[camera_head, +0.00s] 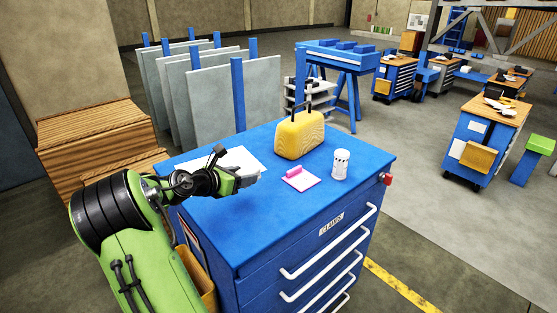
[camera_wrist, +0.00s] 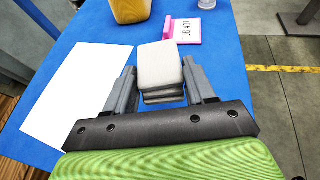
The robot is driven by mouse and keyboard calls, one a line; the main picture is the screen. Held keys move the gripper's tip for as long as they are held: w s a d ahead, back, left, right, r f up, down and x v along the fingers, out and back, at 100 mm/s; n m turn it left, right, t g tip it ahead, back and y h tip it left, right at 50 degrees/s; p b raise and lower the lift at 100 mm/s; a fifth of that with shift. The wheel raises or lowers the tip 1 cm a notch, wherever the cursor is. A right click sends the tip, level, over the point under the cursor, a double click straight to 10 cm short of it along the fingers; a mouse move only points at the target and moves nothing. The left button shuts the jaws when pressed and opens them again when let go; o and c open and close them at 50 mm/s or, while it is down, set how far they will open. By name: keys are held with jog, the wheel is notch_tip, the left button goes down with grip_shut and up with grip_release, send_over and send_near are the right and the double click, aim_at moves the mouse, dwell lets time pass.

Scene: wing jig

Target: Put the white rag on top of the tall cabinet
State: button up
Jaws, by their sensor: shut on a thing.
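The white rag (camera_wrist: 160,65) is a folded pale block between the two fingers of my gripper (camera_wrist: 160,82) in the wrist view. My gripper is shut on it. In the head view my gripper (camera_head: 246,178) is over the left part of a blue drawer cabinet (camera_head: 240,232) labelled CLAMPS; the rag is hard to make out there. The cabinet's blue top also shows below the gripper in the wrist view (camera_wrist: 225,85). I cannot tell whether the rag touches the top. Which cabinet is the tall one is not clear from these frames.
On the blue top are a white sheet (camera_head: 228,160), a yellow case (camera_head: 299,135), a pink tag holder (camera_head: 300,179) and a white canister (camera_head: 340,164). The front part of the top is clear. Grey panels (camera_head: 235,100) stand behind; wooden boxes (camera_head: 95,135) are left.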

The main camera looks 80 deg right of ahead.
aim_at(245, 210)
jog(key=shift+s+d+r, duration=0.15)
jog(key=shift+s+d, duration=0.05)
notch_tip(245, 210, down, 10)
jog(key=shift+w+a+r+b, duration=0.1)
jog(key=shift+w+b, duration=0.05)
jog(key=shift+b, duration=0.8)
jog(key=shift+f, duration=0.2)
jog(key=o, duration=1.1)
jog(key=shift+r, duration=0.25)
jog(key=v, duration=1.2)
jog(key=shift+f+p, duration=0.15)
jog(key=shift+p, duration=0.15)
jog(key=shift+a, duration=0.1)
